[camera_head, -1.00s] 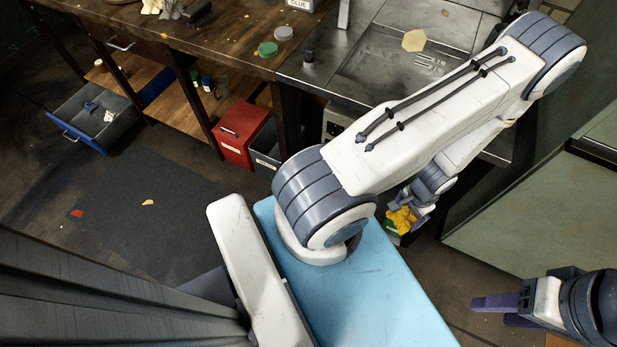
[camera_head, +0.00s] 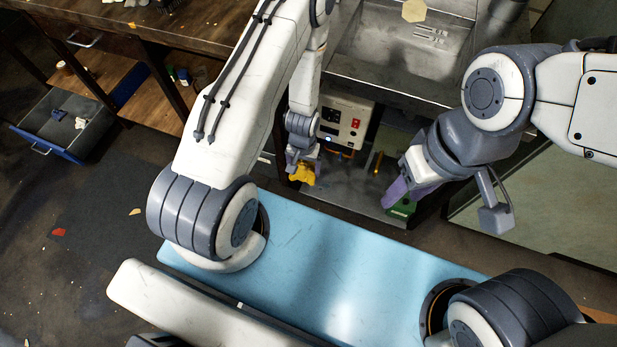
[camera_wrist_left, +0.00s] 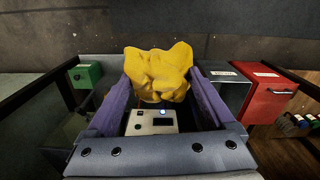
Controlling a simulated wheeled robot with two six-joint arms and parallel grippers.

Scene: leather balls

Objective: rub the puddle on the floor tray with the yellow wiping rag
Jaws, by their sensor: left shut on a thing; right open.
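The yellow wiping rag (camera_head: 302,174) is crumpled and hangs in my left gripper (camera_head: 303,164), in front of the sink unit. In the left wrist view the rag (camera_wrist_left: 158,72) sits between the tips of the purple fingers, which are shut on it. A grey tray-like surface (camera_head: 345,195) lies low under the sink, right of the rag; I take it to be the floor tray. I cannot make out a puddle on it. My right gripper (camera_head: 408,190) is open and empty above the right part of that surface.
A green box (camera_head: 401,210) is just below my right gripper. A red box (camera_wrist_left: 270,92) and a grey bin (camera_wrist_left: 226,88) show in the left wrist view.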

